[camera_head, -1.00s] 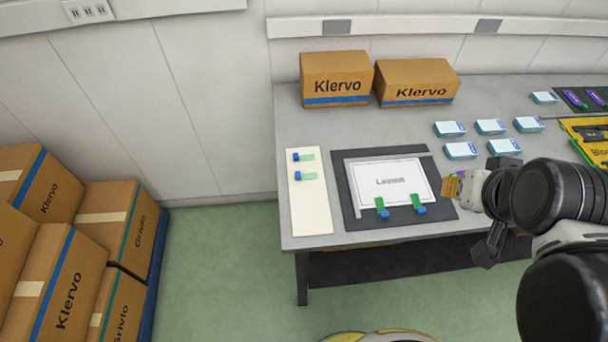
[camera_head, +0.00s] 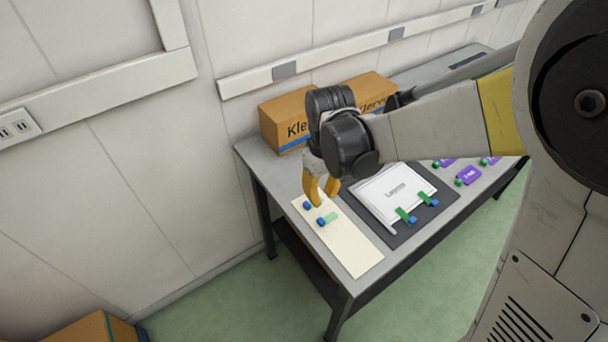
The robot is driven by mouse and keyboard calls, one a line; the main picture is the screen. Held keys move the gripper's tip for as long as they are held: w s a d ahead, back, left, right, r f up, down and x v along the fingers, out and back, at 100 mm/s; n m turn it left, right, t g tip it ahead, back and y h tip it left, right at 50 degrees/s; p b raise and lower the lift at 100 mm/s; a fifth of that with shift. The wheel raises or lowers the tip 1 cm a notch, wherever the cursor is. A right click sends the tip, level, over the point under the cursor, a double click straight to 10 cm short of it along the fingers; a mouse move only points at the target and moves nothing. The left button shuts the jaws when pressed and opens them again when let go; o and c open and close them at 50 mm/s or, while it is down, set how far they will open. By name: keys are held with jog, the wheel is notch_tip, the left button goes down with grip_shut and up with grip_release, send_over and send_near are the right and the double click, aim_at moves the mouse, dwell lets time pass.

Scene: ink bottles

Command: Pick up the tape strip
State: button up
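Two tape strips, each green with a blue end, lie on a cream card (camera_head: 352,248) at the table's left end. The near tape strip (camera_head: 329,217) is in plain view. The far tape strip (camera_head: 307,205) shows its blue end; its green part is mostly hidden by my gripper. My gripper (camera_head: 325,203) points down over the far part of the card, with its orange fingers apart and nothing visible between them. I cannot tell whether the fingers touch the far strip. Two more green and blue strips (camera_head: 405,215) (camera_head: 428,199) sit on the front edge of the white label sheet.
The white label sheet (camera_head: 393,192) lies on a dark mat (camera_head: 396,240) right of the card. Cardboard boxes (camera_head: 280,118) stand at the back, partly behind my arm. Several purple items (camera_head: 467,176) lie further right. The near half of the card is clear.

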jog(key=b, duration=0.2)
send_over(322, 221)
jog(key=f, duration=0.6)
jog(key=shift+w+a, duration=0.2)
notch_tip(322, 221, down, 5)
jog(key=b, duration=0.3)
jog(key=shift+s+d+f, duration=0.15)
jog(key=shift+f, duration=0.05)
jog(key=shift+r, duration=0.1)
jog(key=c, duration=0.4)
